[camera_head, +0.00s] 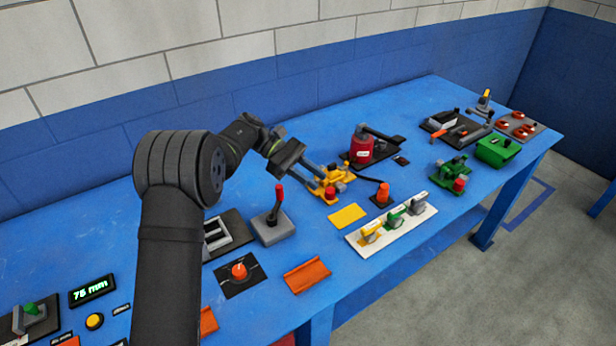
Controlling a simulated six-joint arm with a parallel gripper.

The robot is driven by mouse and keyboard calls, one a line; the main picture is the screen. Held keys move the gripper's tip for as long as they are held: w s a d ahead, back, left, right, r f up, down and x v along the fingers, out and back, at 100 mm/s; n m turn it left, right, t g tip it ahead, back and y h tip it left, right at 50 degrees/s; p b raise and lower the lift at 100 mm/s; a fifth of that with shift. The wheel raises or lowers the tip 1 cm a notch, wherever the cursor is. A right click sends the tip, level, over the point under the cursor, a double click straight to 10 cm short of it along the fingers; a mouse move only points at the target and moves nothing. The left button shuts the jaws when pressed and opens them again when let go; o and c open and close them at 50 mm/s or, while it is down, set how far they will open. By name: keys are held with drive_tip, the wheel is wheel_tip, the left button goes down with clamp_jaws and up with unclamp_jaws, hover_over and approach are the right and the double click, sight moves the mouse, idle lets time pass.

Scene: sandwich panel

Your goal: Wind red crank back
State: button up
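My gripper (324,177) reaches from the left over a yellow device (345,176) near the middle of the bench. A small red knob (330,193) stands on the near side of this device, just below the fingertips. It looks like the crank's handle, but I cannot tell for sure. The fingers overlap the yellow device in this view, so contact and finger gap are unclear. A green device (447,171) farther right also carries a red knob (459,184). A red cylinder (362,148) with a dark lever stands behind the yellow device.
A grey-based red-tipped lever (274,222) stands left of the yellow device. An orange-red knob (382,193) on a dark base is close on its right. A white strip (392,231) with several coloured knobs lies along the front edge. Bare blue bench (290,250) shows between devices.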

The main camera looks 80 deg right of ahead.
drive_tip(key=shift+w+h, duration=0.25)
drive_tip(key=shift+h, duration=0.05)
drive_tip(key=c, duration=0.3)
drive_tip(key=w+m+t+h, duration=0.1)
drive_tip(key=w+m+h, duration=0.1)
drive_tip(key=w, duration=0.1)
drive_tip(key=w+f+m+t+h, duration=0.1)
drive_tip(key=w+m+h, duration=0.1)
drive_tip(key=w, duration=0.2)
drive_tip(key=w+m+t+h, duration=0.1)
drive_tip(key=w+m+h, duration=0.1)
drive_tip(key=w, duration=0.1)
drive_tip(key=shift+w+d+f+m+t, duration=0.2)
drive_tip(key=shift+w+m+t, duration=0.05)
drive_tip(key=shift+m+t, duration=0.05)
clamp_jaws()
drive_tip(key=w+a+m+t+h, duration=0.2)
drive_tip(key=w+m+t+h, duration=0.15)
drive_tip(key=w+m, duration=0.45)
drive_tip(key=n+t, duration=0.1)
hover_over(275, 205)
drive_tip(key=w+d, duration=0.1)
drive_tip(key=w, duration=0.2)
wheel_tip(275, 205, down, 8)
drive_tip(key=shift+s, duration=0.15)
